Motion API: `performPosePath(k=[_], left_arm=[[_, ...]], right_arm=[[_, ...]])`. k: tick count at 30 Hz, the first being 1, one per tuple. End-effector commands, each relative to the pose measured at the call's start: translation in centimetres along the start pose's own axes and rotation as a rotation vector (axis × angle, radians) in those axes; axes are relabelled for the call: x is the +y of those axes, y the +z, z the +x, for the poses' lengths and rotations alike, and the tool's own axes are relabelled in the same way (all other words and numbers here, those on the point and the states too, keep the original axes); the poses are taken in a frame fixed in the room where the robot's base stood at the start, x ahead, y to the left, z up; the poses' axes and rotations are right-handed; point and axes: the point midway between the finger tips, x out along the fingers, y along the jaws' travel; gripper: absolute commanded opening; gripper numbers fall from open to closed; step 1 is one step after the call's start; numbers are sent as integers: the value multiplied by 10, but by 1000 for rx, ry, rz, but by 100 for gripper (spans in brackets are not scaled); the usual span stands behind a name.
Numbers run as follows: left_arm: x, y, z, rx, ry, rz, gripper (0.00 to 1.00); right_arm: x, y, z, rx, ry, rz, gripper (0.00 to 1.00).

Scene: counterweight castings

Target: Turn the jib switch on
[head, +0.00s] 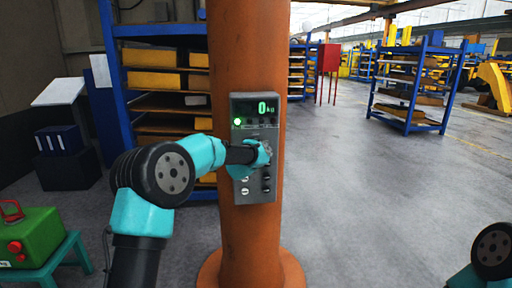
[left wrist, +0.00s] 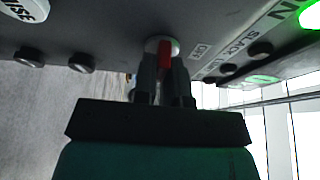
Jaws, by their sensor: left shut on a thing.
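A grey control panel (head: 242,107) is fixed to the orange column. In the head view my left gripper (head: 262,153) is at the middle of the panel and hides what it holds. In the left wrist view a round switch with a red bar (left wrist: 164,52) sits between the fingertips of my left gripper (left wrist: 163,72), which is shut on it. A small label beside the switch seems to read OFF. I cannot read a name for the switch. My right gripper is not in view.
The panel's display (head: 266,108) reads 0 kg and a green lamp (head: 237,123) glows. Other knobs sit lower on the panel. Blue racks (head: 120,100) stand behind the orange column (head: 240,235). A green box (head: 40,238) rests on a teal stool at left.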

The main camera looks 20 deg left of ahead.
Motion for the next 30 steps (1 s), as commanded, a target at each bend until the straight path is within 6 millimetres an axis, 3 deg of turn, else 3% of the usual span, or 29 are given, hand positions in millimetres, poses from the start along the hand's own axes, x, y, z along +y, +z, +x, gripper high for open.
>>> performPosePath(k=[2,3,10,22,30], left_arm=[[0,0,0,0,0,2,0],[0,0,0,0,0,2,16],[0,0,0,0,0,1,37],[0,0,-5,0,0,0,37],[0,0,-32,2,0,1,37]], right_arm=[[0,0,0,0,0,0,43],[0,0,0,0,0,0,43],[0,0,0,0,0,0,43],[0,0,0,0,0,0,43],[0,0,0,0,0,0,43]])
